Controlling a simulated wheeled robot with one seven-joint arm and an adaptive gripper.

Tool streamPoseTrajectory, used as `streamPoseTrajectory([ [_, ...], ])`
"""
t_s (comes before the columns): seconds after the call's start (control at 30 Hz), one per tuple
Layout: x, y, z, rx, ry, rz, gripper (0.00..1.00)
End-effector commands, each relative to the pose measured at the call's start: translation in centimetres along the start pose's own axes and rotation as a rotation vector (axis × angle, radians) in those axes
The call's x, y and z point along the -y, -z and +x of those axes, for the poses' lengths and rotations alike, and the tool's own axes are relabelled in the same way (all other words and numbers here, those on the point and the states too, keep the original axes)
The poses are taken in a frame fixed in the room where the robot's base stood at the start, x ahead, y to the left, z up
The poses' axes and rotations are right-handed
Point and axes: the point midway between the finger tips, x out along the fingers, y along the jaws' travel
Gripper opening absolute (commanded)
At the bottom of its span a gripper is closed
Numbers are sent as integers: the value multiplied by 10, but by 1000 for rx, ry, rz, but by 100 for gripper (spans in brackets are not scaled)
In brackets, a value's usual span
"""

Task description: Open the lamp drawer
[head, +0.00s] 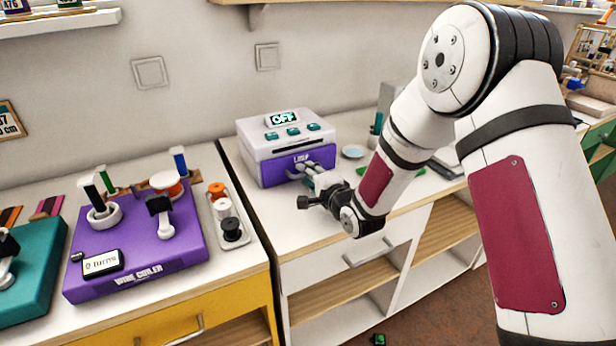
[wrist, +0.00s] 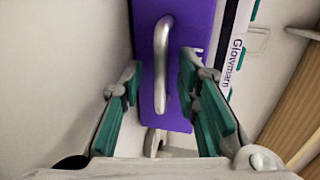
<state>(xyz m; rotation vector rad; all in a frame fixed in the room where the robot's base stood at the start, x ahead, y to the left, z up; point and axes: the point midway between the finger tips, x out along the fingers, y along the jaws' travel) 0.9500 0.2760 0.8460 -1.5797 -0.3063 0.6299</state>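The lamp box (head: 285,140) is white on top with an "OFF" display. Its purple drawer front (head: 278,167), lettered "LAMP", looks closed in the head view. In the wrist view the purple drawer front (wrist: 188,30) carries a curved metal handle (wrist: 161,65). My gripper (head: 304,168) is at the drawer front in the head view. In the wrist view my gripper (wrist: 160,100) is open, with one green-padded finger on each side of the handle. Neither pad visibly touches the handle. In the head view my fingers partly hide the handle.
A purple wire coiler board (head: 190,250) stands on the left counter, with a tray of coloured spools (head: 230,250) beside it. A small pale blue dish (head: 353,151) lies to the right of the lamp box. The counter in front of the box is clear.

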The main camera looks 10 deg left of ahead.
Motion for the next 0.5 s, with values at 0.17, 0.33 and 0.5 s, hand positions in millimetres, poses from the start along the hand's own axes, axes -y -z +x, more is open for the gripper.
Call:
streamPoseTrajectory([
  [0.17,0,0,2,0,0,0,29],
  [0.33,0,0,2,0,0,0,18],
  [0.5,0,0,2,0,0,0,0],
])
